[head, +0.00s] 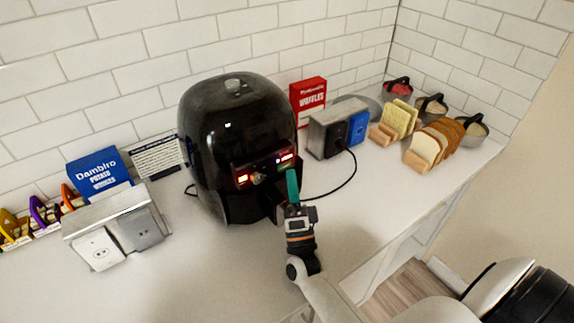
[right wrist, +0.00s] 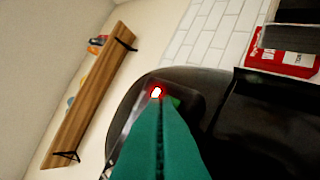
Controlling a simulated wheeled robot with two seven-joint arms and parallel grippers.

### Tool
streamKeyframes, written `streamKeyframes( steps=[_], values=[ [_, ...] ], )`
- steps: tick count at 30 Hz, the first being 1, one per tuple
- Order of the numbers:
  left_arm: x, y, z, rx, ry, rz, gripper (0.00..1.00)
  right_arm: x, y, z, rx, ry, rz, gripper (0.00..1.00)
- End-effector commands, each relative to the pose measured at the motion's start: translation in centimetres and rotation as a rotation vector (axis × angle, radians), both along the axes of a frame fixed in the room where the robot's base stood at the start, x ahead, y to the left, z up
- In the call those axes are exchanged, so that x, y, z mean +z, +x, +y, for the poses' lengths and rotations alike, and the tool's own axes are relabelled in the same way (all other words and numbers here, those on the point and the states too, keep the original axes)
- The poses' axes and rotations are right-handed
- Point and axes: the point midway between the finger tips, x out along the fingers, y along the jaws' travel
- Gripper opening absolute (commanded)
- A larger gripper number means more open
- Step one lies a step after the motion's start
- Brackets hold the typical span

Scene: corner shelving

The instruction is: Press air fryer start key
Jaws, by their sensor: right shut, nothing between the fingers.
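The black air fryer (head: 230,110) stands upright on the white counter. Its front control panel (head: 262,171) has lit orange, red and blue-white spots. My right gripper (head: 292,174) is shut and empty, its green fingers pointing up at the right end of this panel. In the right wrist view the shut green fingers (right wrist: 158,108) end right at a white key with a red glow (right wrist: 156,91) on the dark air fryer (right wrist: 128,108). I cannot tell whether the fingertips touch the key. The fingers hide part of the panel. My left gripper is not in view.
A metal outlet box (head: 330,128) and a red waffles box (head: 308,97) stand right of the air fryer. A black cord (head: 350,175) curves over the counter. Bread slices (head: 428,146) sit further right. Another outlet box (head: 118,228) and a blue box (head: 98,172) are left. The front left counter is clear.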

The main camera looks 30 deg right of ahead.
Motion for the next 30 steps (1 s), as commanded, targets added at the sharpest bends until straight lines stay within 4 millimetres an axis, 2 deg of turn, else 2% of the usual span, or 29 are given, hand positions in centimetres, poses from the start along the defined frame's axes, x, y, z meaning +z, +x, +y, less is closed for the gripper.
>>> streamKeyframes(
  steps=[11,24,30],
  values=[
    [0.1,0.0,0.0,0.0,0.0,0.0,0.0,0.2,-0.4,0.2,0.004,0.001,-0.006,0.0],
    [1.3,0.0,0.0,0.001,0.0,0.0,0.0,0.3,-4.5,-0.3,0.0,0.0,-0.007,0.0],
    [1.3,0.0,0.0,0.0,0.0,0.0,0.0,0.2,-5.2,-0.4,-0.001,0.001,-0.007,0.0]
  ],
)
